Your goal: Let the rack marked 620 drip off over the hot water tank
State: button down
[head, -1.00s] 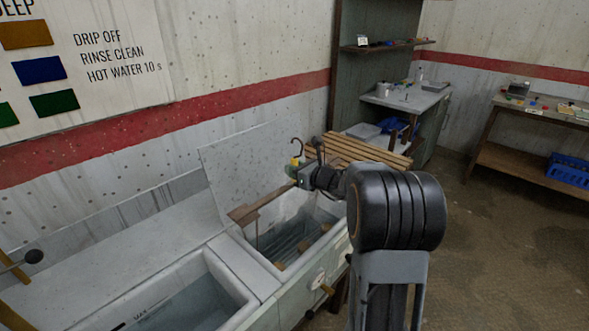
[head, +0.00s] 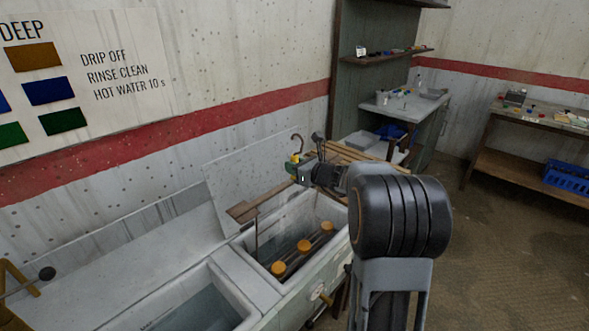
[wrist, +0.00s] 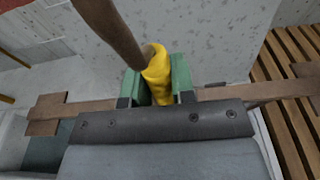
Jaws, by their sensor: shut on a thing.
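My gripper (head: 299,172) is shut on the yellow grip (wrist: 158,72) of a rack, with a green finger on each side in the wrist view. A brown hook rises from the grip. The rack's brown bar (head: 243,211) runs out on both sides of the gripper. A thin rod hangs from its left end into the open tank (head: 236,262). Orange round pieces (head: 304,245) on dark bars show inside that tank below the rack; whether they touch the water is unclear. No 620 mark is readable.
A second water-filled tank (head: 190,308) lies to the left. A raised lid (head: 250,168) stands behind the rack. A slatted wooden surface (wrist: 290,95) is to the right. A dial (head: 317,291) is on the tank's front. A shelf and side table stand farther back.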

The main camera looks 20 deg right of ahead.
notch_tip(320, 180, up, 11)
jog(key=p, duration=0.7)
jog(key=shift+r, duration=0.15)
jog(key=shift+r+p, duration=0.1)
jog(key=shift+p, duration=0.25)
dwell(3.9)
